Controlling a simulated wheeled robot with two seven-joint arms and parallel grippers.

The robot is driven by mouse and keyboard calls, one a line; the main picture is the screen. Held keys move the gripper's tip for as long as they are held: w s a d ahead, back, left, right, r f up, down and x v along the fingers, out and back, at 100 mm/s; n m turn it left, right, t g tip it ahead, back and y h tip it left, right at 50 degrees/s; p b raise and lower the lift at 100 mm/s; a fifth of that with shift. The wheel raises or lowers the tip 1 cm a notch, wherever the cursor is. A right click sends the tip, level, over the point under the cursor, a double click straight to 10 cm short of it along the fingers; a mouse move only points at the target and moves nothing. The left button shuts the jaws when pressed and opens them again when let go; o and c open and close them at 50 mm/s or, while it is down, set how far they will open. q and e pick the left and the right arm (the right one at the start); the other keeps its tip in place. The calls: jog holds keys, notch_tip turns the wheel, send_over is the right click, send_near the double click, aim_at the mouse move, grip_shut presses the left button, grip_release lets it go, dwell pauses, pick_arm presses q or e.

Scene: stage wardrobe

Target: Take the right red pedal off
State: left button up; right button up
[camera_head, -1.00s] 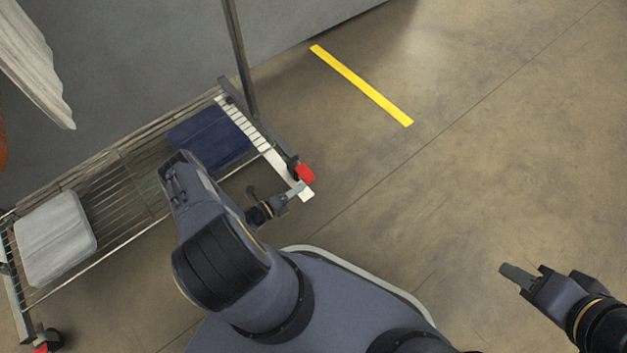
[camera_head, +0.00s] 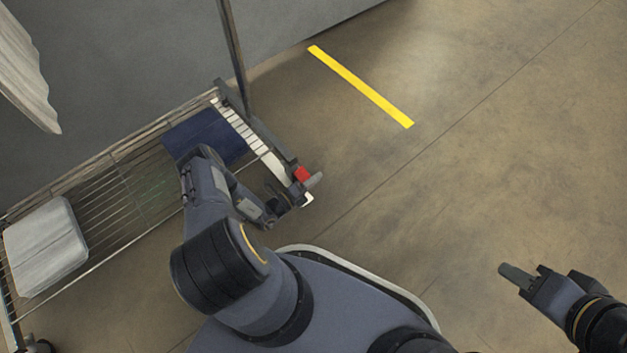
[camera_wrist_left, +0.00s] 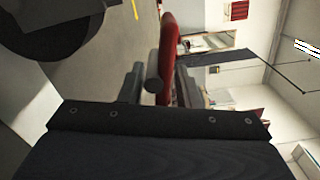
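The right red pedal (camera_head: 301,174) is at the right end of the rack's base, near the white foot (camera_head: 309,199). My left gripper (camera_head: 309,188) is at that corner, its tips right beside the pedal. In the left wrist view the red pedal (camera_wrist_left: 169,55) stands upright between the spread fingers of my left gripper (camera_wrist_left: 157,86), closer to the right finger. A grey round part (camera_wrist_left: 153,78) also sits between the fingers. I cannot tell whether a finger touches the pedal. My right gripper (camera_head: 517,277) hangs far from the rack over bare floor; its finger gap is not clear.
The rack's wire shelf (camera_head: 120,210) carries a dark blue folded item (camera_head: 205,136) and a pale grey box-like item (camera_head: 45,247). A grey post (camera_head: 235,55) rises at its right end. Pale cloth (camera_head: 25,75) hangs at upper left. Floor right of the yellow strip (camera_head: 360,87) is clear.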

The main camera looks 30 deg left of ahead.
pick_arm(q)
jog(key=shift+c, duration=0.3)
grip_shut()
jog(key=shift+a+r+n, duration=0.1)
jog(key=shift+r+n, duration=0.15)
jog(key=shift+n, duration=0.7)
jog(key=shift+r+n, duration=0.2)
jog(key=shift+n, duration=0.8)
jog(key=shift+a+r+n, duration=0.1)
jog(key=shift+r+n, duration=0.15)
jog(key=shift+n, duration=0.7)
jog(key=shift+o, duration=0.3)
grip_release()
